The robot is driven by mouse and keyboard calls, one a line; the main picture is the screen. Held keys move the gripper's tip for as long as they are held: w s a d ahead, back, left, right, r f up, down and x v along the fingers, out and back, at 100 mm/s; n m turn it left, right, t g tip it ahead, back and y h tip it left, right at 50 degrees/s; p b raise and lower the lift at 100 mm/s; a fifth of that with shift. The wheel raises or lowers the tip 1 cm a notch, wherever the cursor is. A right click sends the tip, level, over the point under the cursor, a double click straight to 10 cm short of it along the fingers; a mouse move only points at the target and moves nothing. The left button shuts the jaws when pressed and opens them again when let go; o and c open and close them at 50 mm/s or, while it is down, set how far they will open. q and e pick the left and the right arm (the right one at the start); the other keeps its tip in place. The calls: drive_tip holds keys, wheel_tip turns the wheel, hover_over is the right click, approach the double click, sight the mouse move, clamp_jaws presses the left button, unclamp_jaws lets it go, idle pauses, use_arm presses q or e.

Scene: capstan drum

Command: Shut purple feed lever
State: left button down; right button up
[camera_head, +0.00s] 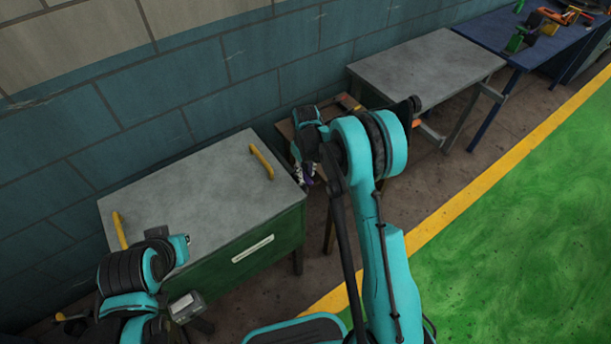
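A small purple piece (309,181), which may be the feed lever, shows just right of the grey-topped green cabinet. It is tiny and mostly covered, so its position cannot be read. My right gripper (304,173) points down right at the purple piece, beyond my teal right arm. Whether it touches the piece, and whether its fingers are open or shut, is too small to tell. The capstan drum cannot be made out. My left arm is folded at the lower left, and I cannot make out its gripper.
The green cabinet (200,190) has a grey top with yellow handles. A brown wooden stand (322,200) is partly behind my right arm. A grey table (430,65) and a blue bench (520,40) with tools stand along the wall. The green floor (530,230) at right is clear.

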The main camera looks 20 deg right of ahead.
drive_tip(key=shift+f, duration=0.65)
clamp_jaws()
